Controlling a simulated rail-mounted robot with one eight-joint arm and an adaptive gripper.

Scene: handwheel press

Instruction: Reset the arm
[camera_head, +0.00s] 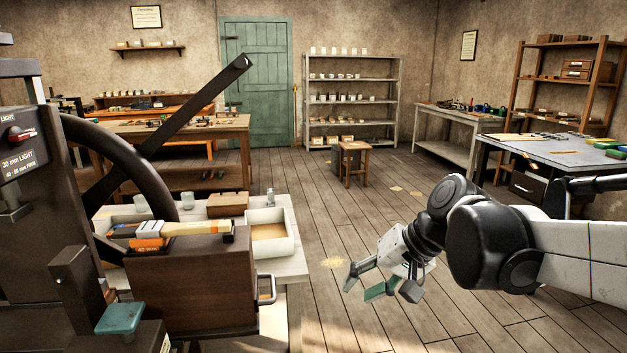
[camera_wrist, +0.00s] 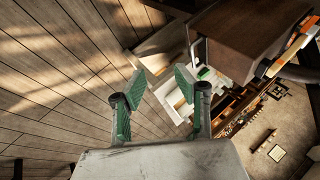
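My arm reaches in from the right in the head view. My gripper (camera_head: 380,288) hangs over the open plank floor, right of the press and the white bench. In the wrist view its two green-padded fingers (camera_wrist: 160,84) stand apart with a clear gap between them. The gripper is open and holds nothing. It touches nothing that I can see.
The dark press with its handwheel (camera_head: 146,165) and long bar (camera_head: 195,105) stands at left. A wooden box (camera_head: 190,285) with a metal handle is nearest the gripper. A stool (camera_head: 355,160) and grey-topped table (camera_head: 560,150) stand farther back.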

